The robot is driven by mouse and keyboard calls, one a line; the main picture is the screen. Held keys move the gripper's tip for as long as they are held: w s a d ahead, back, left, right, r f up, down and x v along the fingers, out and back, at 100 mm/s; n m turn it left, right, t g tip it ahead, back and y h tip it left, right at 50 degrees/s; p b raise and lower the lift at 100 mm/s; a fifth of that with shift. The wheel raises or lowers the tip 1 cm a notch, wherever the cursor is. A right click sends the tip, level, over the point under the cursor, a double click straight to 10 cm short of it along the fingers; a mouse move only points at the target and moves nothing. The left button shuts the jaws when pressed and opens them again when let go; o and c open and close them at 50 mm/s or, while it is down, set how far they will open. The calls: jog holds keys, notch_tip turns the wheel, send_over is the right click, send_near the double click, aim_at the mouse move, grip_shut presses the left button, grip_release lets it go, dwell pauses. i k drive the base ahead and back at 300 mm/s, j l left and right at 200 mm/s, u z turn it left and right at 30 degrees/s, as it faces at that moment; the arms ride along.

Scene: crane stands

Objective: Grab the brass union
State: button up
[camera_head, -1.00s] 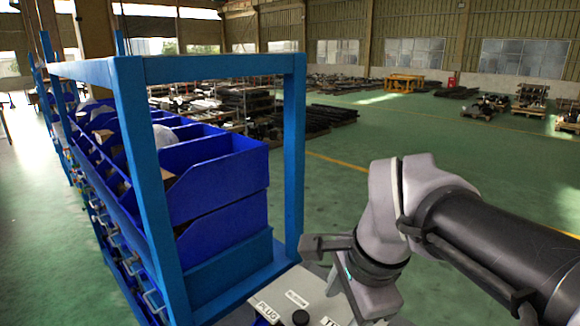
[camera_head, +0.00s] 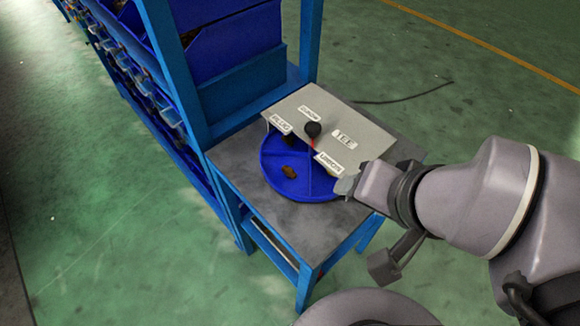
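A blue round divided tray (camera_head: 270,178) sits on a small table, partly under a grey cover plate (camera_head: 368,130). A small brass-brown piece (camera_head: 289,171) lies in the front open compartment of the tray. It is too small to tell whether it is the union. A label that seems to read UNION (camera_head: 328,163) is at the plate's front edge, and brown bits show near it. My gripper (camera_head: 346,186) is at the tray's right rim, right of the brass piece and apart from it. Its fingers are mostly hidden behind my wrist, so its opening is unclear.
The plate also bears PLUG (camera_head: 280,124) and TEE (camera_head: 345,139) labels and a black knob (camera_head: 312,130). A blue rack with bins (camera_head: 235,45) stands behind the table (camera_head: 290,215). The green floor (camera_head: 130,215) is open at left. A dark cable (camera_head: 410,97) lies behind.

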aim_at(289, 172)
jog(key=k+j, duration=0.1)
jog(key=j, duration=0.25)
jog(key=k+j, duration=0.1)
jog(key=j, duration=0.2)
jog(key=i+j+u, duration=0.1)
jog(key=i+j, duration=0.2)
jog(key=j, duration=0.2)
jog(key=i+j, duration=0.3)
jog(key=j, duration=0.2)
jog(key=u, duration=0.05)
